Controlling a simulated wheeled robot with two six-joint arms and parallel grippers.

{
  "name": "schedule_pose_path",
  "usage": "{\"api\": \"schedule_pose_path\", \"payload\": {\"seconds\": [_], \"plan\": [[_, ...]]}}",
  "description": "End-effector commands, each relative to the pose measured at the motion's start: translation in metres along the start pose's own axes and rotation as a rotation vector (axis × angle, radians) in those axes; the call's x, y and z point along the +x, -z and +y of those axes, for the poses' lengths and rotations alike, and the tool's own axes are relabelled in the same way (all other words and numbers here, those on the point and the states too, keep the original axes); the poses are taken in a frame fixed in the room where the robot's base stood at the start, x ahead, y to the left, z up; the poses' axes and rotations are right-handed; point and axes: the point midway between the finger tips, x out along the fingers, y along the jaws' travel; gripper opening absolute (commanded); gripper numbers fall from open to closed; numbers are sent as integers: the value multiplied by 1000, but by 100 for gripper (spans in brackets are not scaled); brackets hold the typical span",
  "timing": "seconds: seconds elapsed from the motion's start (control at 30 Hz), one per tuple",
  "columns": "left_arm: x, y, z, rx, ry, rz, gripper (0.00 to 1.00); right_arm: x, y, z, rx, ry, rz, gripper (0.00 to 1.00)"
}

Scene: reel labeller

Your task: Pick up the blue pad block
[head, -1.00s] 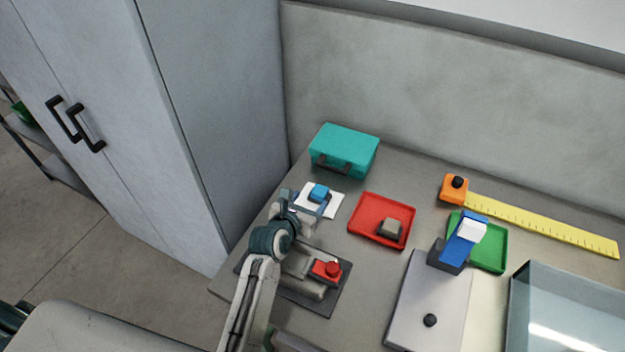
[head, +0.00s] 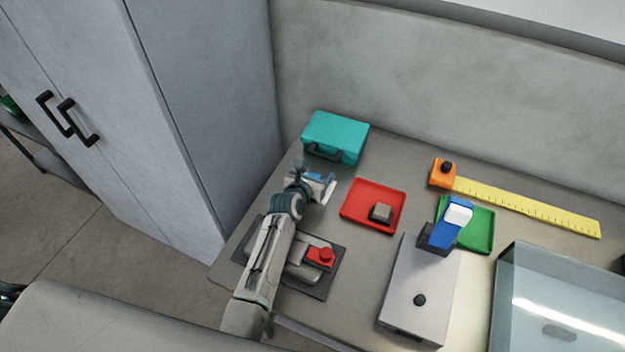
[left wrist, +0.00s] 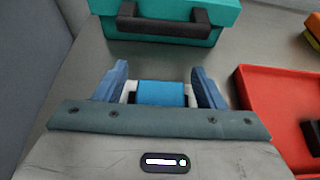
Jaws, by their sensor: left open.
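The blue pad block (left wrist: 161,93) sits between the two blue fingers of my left gripper (left wrist: 160,88) in the left wrist view. The fingers are open, with a gap on each side of the block. A white sheet or pad (head: 330,192) shows at the block's place in the head view. There my left gripper (head: 318,178) reaches over it, and the block is mostly hidden. My right gripper does not show.
A teal case (head: 336,137) with a dark handle stands just beyond the block. A red tray (head: 358,214) with a grey block lies to the right.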

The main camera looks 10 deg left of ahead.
Motion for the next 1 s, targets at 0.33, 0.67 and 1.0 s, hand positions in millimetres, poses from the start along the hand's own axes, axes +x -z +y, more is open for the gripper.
{"api": "schedule_pose_path", "payload": {"seconds": [0.33, 0.67, 1.0], "plan": [[2, 0, 0, 1, 0, 0, 52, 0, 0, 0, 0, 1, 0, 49], [2, 0, 0, 0, 0, 0, 14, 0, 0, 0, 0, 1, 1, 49], [-4, -16, 0, 2, 0, -4, 14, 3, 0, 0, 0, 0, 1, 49]]}}
